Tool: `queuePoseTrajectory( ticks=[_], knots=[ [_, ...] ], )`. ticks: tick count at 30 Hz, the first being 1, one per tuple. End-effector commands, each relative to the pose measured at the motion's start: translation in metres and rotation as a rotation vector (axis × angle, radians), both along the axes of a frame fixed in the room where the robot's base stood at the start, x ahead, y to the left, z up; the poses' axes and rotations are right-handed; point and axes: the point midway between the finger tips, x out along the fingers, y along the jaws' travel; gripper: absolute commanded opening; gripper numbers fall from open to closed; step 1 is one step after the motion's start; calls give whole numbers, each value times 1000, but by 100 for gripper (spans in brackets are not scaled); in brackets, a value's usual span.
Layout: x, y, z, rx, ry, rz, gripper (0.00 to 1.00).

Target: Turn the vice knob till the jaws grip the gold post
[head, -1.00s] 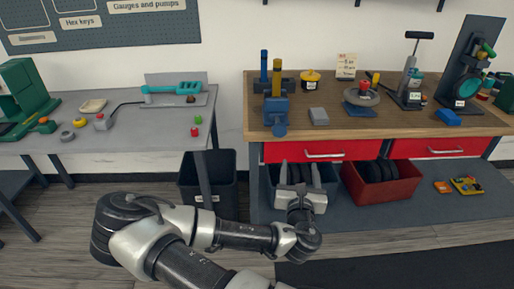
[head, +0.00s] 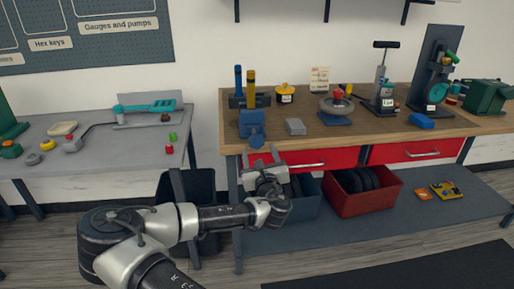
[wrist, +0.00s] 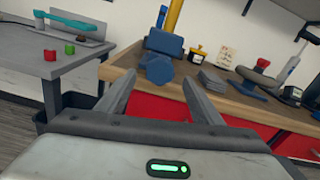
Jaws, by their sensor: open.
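The blue vice (head: 251,120) stands at the left front of the wooden bench, its dark jaws on top. The gold post (head: 251,85) stands upright at the jaws, beside a blue post (head: 238,82); I cannot tell if the jaws touch it. The rounded blue knob (head: 256,139) faces front at the bench edge. In the wrist view the knob (wrist: 159,69) appears between and beyond my fingertips, with the gold post (wrist: 174,16) cut by the top edge. My gripper (head: 263,157) is open and empty, below and in front of the knob, apart from it.
The wooden bench (head: 345,133) has red drawers (head: 318,160) under its front edge. A grey block (head: 295,127) lies right of the vice. A hand wheel (head: 337,106) and a pump stand farther right. A grey table (head: 100,160) is at left, with a gap between.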

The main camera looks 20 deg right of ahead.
Motion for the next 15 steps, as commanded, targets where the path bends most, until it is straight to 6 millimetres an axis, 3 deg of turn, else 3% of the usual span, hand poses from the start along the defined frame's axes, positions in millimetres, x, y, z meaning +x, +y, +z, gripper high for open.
queuePoseTrajectory(
  ticks=[6, 15],
  knots=[
    [35, -10, -1, 1, 0, 1, 60],
    [49, -14, 0, 0, 0, 0, 60]
  ],
)
